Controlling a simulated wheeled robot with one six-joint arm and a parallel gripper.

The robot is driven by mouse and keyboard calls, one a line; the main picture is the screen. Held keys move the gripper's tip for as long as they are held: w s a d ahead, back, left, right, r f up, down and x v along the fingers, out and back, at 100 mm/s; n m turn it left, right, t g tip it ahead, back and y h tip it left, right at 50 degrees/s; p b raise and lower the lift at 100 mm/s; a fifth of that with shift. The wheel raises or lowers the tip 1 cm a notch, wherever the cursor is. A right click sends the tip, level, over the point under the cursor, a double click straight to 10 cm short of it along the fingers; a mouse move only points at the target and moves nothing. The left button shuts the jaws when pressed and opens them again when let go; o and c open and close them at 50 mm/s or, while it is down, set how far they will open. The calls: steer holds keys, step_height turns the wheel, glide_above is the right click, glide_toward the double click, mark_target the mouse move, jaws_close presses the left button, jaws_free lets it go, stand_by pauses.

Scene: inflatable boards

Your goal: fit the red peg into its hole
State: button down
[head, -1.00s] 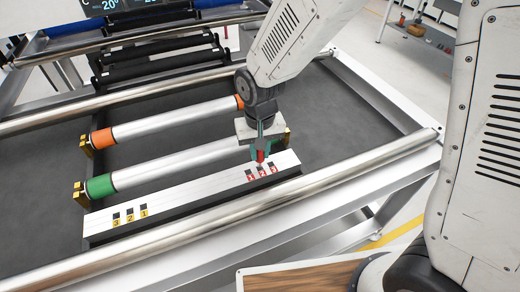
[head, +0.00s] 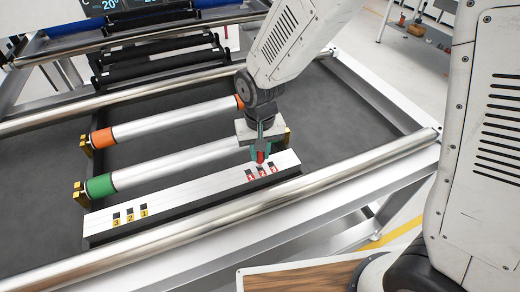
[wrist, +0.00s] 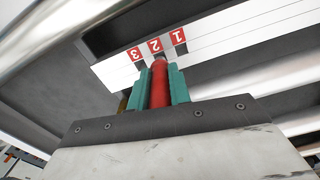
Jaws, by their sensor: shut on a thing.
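My gripper (head: 261,156) is shut on the red peg (head: 260,157). The peg also shows in the wrist view (wrist: 160,85), upright between two teal fingers, with its tip pointing at the board. The white board (head: 192,196) has red labels 1, 2 and 3 beside square holes at its right end. In the wrist view the peg tip is at the middle red label, 2 (wrist: 155,46), and covers the hole there. I cannot tell whether the tip is in the hole or just above it. The holes by red 1 and 3 show dark and empty.
Holes with yellow labels (head: 130,217) sit at the board's left end. Rollers with a green end (head: 101,186) and an orange end (head: 103,138) lie behind the board. A metal rail (head: 240,218) runs in front.

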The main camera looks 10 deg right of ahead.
mark_target(260, 159)
steer(key=shift+f, duration=1.75)
steer(key=c, duration=1.2)
jaws_free()
step_height(260, 159, up, 8)
steer(key=shift+f, duration=0.1)
steer(key=s+d+r+m+t, duration=0.1)
steer(key=s+d+r, duration=1.6)
steer(key=s+d, duration=0.2)
steer(key=shift+d+r, duration=0.3)
steer(key=shift+d, duration=0.6)
